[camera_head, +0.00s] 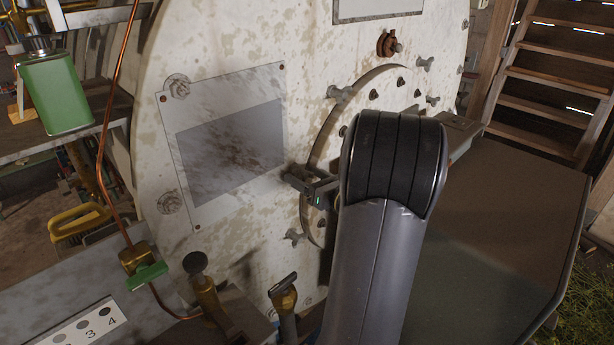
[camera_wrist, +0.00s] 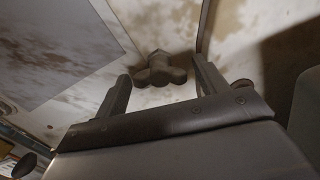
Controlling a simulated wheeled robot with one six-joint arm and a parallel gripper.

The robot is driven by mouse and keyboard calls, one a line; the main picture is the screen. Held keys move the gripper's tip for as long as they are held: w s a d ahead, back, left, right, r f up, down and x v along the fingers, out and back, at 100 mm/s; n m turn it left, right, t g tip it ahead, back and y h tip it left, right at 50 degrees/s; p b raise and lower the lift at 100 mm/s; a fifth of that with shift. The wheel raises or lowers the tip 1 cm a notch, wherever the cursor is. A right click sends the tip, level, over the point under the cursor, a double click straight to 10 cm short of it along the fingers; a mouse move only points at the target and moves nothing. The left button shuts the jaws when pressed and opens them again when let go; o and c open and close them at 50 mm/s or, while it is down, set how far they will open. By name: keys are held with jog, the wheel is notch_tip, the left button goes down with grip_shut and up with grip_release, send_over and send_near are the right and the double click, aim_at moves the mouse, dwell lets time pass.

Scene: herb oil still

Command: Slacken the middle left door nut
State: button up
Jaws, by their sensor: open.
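The middle left door nut (camera_wrist: 158,72) is a dark, lobed wing nut on the pale, rust-stained still face. In the wrist view it sits between the tips of my gripper (camera_wrist: 160,76), whose two fingers are apart, one on either side. I cannot tell whether either finger touches it. In the head view my gripper (camera_head: 309,185) is at the left rim of the round door (camera_head: 335,125), largely covering this nut. My arm hides much of the door.
Other wing nuts show at the door's upper left (camera_head: 342,93), upper right (camera_head: 425,64) and lower left (camera_head: 295,236). A framed panel (camera_head: 228,140) lies left of the door. Brass valves (camera_head: 285,297) stand below. A green can (camera_head: 55,92) is on the left shelf.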

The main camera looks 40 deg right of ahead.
jog(key=shift+c, duration=0.2)
jog(key=c, duration=0.6)
jog(key=shift+c, duration=0.2)
